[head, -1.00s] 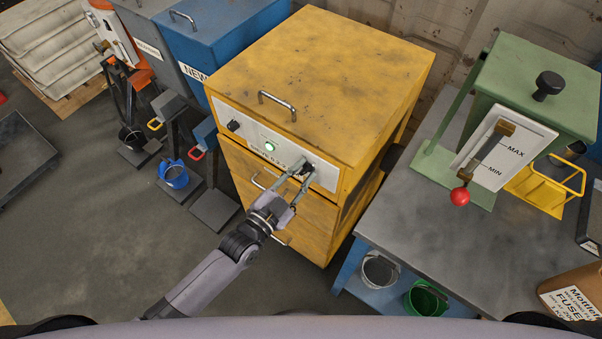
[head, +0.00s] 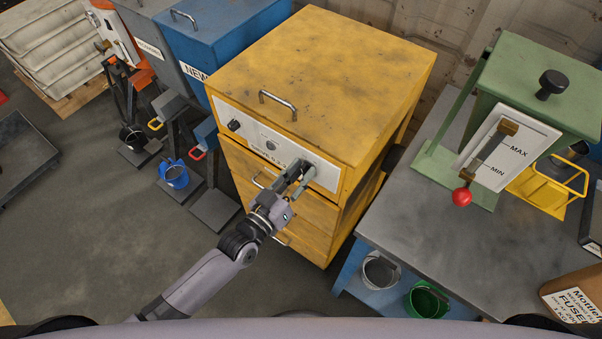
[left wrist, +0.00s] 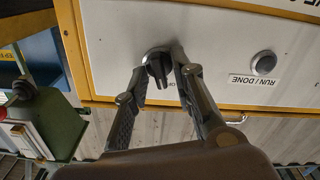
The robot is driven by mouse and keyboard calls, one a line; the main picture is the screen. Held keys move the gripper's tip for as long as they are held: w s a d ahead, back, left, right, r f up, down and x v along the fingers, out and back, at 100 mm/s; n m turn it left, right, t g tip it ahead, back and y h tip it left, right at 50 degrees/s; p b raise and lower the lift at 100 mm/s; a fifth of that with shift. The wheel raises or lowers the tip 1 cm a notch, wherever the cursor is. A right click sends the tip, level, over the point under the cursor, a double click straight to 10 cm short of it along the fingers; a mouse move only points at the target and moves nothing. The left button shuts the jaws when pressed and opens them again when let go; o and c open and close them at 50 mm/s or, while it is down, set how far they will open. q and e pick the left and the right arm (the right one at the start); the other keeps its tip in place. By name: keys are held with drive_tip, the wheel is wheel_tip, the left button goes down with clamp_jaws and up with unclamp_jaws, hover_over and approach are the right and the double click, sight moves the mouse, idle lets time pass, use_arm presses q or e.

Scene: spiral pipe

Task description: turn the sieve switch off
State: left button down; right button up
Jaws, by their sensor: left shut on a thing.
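The sieve is a yellow cabinet (head: 330,75) with a white control panel (head: 232,111) on its front. Its switch is a dark rotary knob (left wrist: 158,72) at the panel's right end in the head view, where my fingers mostly cover it. My left gripper (head: 301,174) is at the panel, shut on this knob. In the left wrist view its fingertips (left wrist: 164,62) are on both sides of the knob. The round lamp (head: 271,146) on the panel looks grey and unlit; it is the one marked RUN / DONE (left wrist: 263,63) in the left wrist view. My right gripper is not in view.
A second dark knob (head: 234,125) is at the panel's left end. A metal handle (head: 278,104) stands on the cabinet's top edge. A grey workbench (head: 400,225) with a green machine (head: 540,90) and red-balled lever (head: 462,197) is to the right. Floor at left front is open.

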use_arm(q)
drive_tip(key=shift+f+n, duration=0.1)
drive_tip(key=shift+n, duration=1)
drive_tip(key=c, duration=1.7)
unclamp_jaws()
drive_tip(key=shift+a, duration=0.1)
drive_tip(key=v, duration=1.2)
